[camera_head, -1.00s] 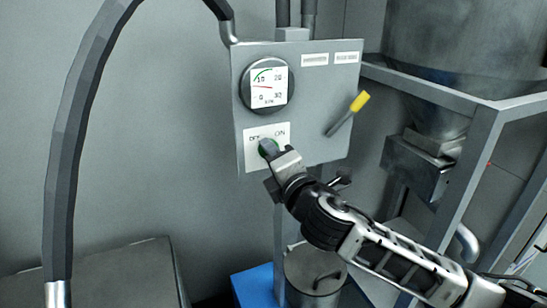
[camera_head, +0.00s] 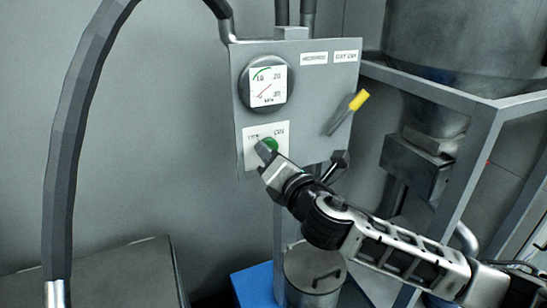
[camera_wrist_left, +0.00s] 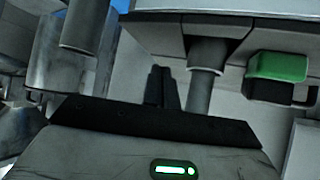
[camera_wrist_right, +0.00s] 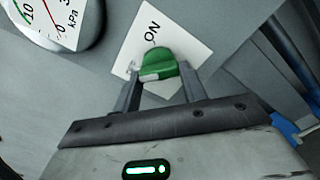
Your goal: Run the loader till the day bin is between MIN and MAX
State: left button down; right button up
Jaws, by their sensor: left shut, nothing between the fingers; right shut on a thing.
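A grey control panel (camera_head: 300,100) holds a round gauge (camera_head: 263,84) with a green arc and a red needle, marked kPa in the right wrist view. Below it is a white OFF/ON plate (camera_wrist_right: 185,35) with a green switch knob (camera_wrist_right: 157,62). My right gripper (camera_wrist_right: 158,84) has its fingers on either side of the knob, shut on it. In the head view it partly covers the plate's lower edge. My left gripper (camera_wrist_left: 163,87) is shut and empty in the left wrist view. I see no MIN or MAX marks.
A lever with a yellow grip (camera_head: 358,101) sits right of the gauge. A metal hopper (camera_head: 450,45) stands in a grey frame (camera_head: 480,150) at the right. A lidded metal canister (camera_head: 312,278) stands below, beside a blue surface (camera_head: 255,284). A thick dark hose (camera_head: 62,160) arcs at the left.

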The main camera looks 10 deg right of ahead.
jog(key=o, duration=1)
pick_arm(q)
jog(key=b, duration=0.1)
jog(key=f+b, duration=0.1)
jog(key=shift+w+d+b, duration=0.2)
jog(key=shift+d+b, duration=0.05)
jog(key=shift+b, duration=0.1)
jog(key=shift+r+p, duration=0.75)
jog(key=shift+p, duration=0.15)
jog(key=shift+r, duration=0.15)
jog(key=shift+s+a+p, duration=0.1)
jog(key=shift+s+p, duration=0.05)
jog(key=shift+p, duration=0.25)
jog(key=shift+s+a+f, duration=0.2)
jog(key=shift+f, duration=0.35)
jog(key=shift+a, duration=0.1)
pick_arm(e)
jog(key=s+d, duration=0.1)
jog(key=s, duration=0.4)
jog(key=s+d, duration=0.1)
jog(key=s, duration=0.4)
jog(key=s+d, duration=0.1)
jog(key=s, duration=0.4)
jog(key=shift+s, duration=0.25)
